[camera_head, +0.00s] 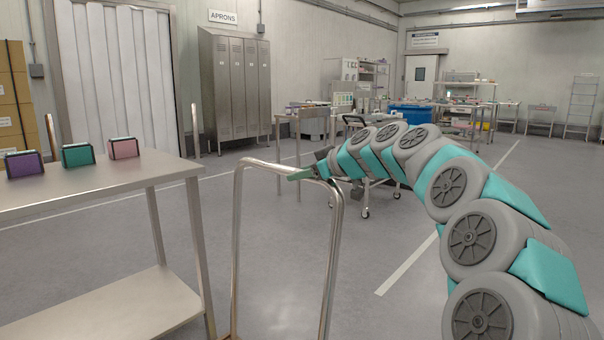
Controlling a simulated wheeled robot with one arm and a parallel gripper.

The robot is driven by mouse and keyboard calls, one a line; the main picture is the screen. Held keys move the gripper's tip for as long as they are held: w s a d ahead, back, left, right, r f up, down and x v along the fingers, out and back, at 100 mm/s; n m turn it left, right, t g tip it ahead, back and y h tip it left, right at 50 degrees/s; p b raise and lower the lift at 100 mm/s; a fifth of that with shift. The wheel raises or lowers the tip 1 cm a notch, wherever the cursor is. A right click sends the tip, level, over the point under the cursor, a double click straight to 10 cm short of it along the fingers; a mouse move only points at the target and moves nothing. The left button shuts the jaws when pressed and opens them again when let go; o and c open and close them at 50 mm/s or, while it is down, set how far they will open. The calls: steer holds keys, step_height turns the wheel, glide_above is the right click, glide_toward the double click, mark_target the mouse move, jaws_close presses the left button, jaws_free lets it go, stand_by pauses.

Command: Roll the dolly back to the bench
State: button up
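The dolly's tall steel push handle (237,235) stands in the foreground, an upside-down U of tube. My gripper (303,174) is at the right end of the handle's top bar, with a green finger lying along the bar. The other finger is hidden, so I cannot tell whether it is closed around the tube. The steel bench (110,186) is at the left, with a lower shelf (110,312). The handle stands just right of the bench's near right leg.
Purple (24,163), teal (77,155) and pink (124,148) boxes stand on the bench. Steel lockers (235,85) are against the back wall. A wheeled cart (370,182) and worktables stand behind my arm.

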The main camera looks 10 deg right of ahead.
jaws_close()
stand_by(1.0)
